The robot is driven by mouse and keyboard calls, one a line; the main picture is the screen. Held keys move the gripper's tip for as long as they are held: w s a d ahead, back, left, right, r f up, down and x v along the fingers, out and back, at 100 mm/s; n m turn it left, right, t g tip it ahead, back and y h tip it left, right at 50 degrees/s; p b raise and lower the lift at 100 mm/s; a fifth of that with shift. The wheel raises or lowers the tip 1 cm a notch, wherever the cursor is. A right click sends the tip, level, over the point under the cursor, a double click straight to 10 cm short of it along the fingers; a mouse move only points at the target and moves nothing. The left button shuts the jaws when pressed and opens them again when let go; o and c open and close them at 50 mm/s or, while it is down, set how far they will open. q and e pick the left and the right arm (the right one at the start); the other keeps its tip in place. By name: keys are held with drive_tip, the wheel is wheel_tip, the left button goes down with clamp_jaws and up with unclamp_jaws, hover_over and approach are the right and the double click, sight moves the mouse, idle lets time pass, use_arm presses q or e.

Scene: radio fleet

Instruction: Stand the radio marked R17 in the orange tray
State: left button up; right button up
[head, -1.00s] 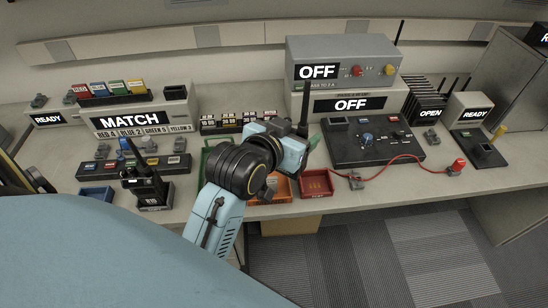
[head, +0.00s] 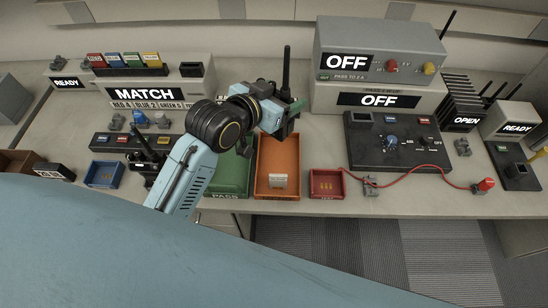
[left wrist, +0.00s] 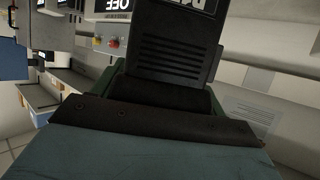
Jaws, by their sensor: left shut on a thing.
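My left gripper (head: 281,108) is shut on a black radio (head: 289,124), whose antenna points straight up. In the head view the radio is above the far end of the orange tray (head: 277,152), seemingly clear of its floor. In the left wrist view the radio's ribbed dark body (left wrist: 172,50) fills the top middle. A small pale labelled piece (head: 278,181) sits in the near part of the orange tray. My right gripper is not in view.
A green tray (head: 230,178) lies left of the orange tray, and a small red tray (head: 326,184) lies right. A dark console (head: 395,145) with a red cable stands further right. Another black radio (head: 146,160) stands at the left, partly behind my arm.

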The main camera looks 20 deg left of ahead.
use_arm(q)
wheel_tip(320, 180, down, 13)
drive_tip(key=w+m+h, duration=0.1)
drive_tip(key=h, duration=0.1)
drive_tip(key=shift+w+d+r+m+g, duration=0.15)
drive_tip(key=shift+w+d+m+g, duration=0.1)
drive_tip(key=shift+w+m+g, duration=0.15)
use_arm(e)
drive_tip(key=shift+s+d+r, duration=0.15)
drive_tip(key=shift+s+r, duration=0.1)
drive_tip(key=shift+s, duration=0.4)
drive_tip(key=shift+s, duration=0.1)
use_arm(q)
drive_tip(key=o, duration=1.2)
drive_tip(key=shift+s+f, duration=0.1)
drive_tip(key=shift+f, duration=0.1)
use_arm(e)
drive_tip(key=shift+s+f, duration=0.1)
use_arm(q)
drive_tip(key=shift+o, duration=0.2)
